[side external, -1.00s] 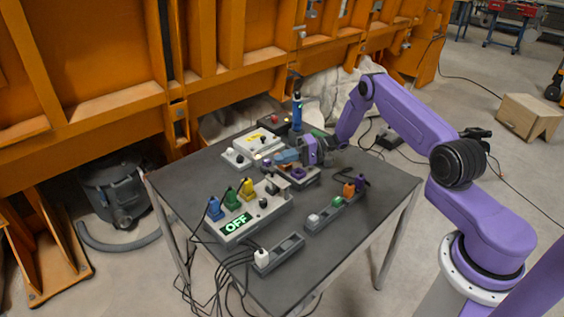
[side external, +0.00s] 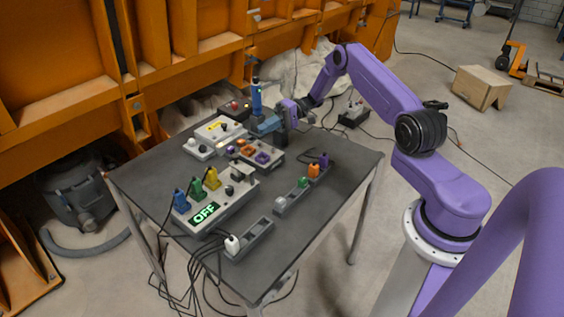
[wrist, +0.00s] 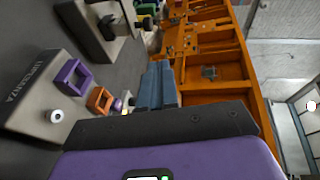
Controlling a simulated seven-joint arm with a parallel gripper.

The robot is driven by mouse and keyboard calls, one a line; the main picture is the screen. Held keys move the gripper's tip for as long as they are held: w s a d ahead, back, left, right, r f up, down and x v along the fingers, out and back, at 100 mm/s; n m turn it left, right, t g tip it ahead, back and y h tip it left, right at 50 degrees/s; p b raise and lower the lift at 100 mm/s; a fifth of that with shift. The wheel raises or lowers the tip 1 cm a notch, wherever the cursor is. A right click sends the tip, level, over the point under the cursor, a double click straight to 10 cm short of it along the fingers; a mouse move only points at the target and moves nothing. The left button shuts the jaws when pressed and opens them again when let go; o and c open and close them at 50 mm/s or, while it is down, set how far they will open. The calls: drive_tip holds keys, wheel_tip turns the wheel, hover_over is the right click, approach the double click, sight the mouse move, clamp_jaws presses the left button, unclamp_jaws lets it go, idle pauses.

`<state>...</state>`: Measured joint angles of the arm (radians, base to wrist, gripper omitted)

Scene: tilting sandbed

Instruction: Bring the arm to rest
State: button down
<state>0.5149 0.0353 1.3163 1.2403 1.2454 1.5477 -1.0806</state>
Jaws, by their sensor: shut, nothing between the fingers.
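My purple arm reaches over the far end of the dark table (side external: 160,172). My gripper (side external: 262,126) is shut and empty, with blue-grey fingers, above the back of the table near an upright blue cylinder (side external: 256,98). In the wrist view the closed fingers (wrist: 158,84) point toward the orange structure. A grey socket box (side external: 262,160) with purple and orange square sockets is below and in front of my gripper. It shows at the left of the wrist view (wrist: 35,95). I cannot tell the exact clearance.
A rack (side external: 300,192) holds coloured plugs; another (side external: 250,238) holds a white one. A white box (side external: 215,138) and a red-buttoned box (side external: 234,108) stand at the back. Cables hang off the front.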

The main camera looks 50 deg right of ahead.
drive_tip(key=s+a+r+n+g+h, duration=0.3)
drive_tip(key=s+a+r+g+h, duration=0.15)
drive_tip(key=s+a, duration=0.5)
drive_tip(key=s+a+r+n+g+h, duration=0.4)
drive_tip(key=s+a+r+g, duration=0.25)
drive_tip(key=a, duration=0.55)
drive_tip(key=s+d+r+n+t+h, duration=0.2)
drive_tip(key=s+n+t+h, duration=0.1)
drive_tip(key=s, duration=0.9)
drive_tip(key=s+d+r+n+t+h, duration=0.2)
drive_tip(key=s+n, duration=0.3)
drive_tip(key=s, duration=0.7)
drive_tip(key=shift+r+t+h, duration=0.15)
drive_tip(key=shift+t+h, duration=0.5)
drive_tip(key=shift+t, duration=0.15)
drive_tip(key=shift+d, duration=0.1)
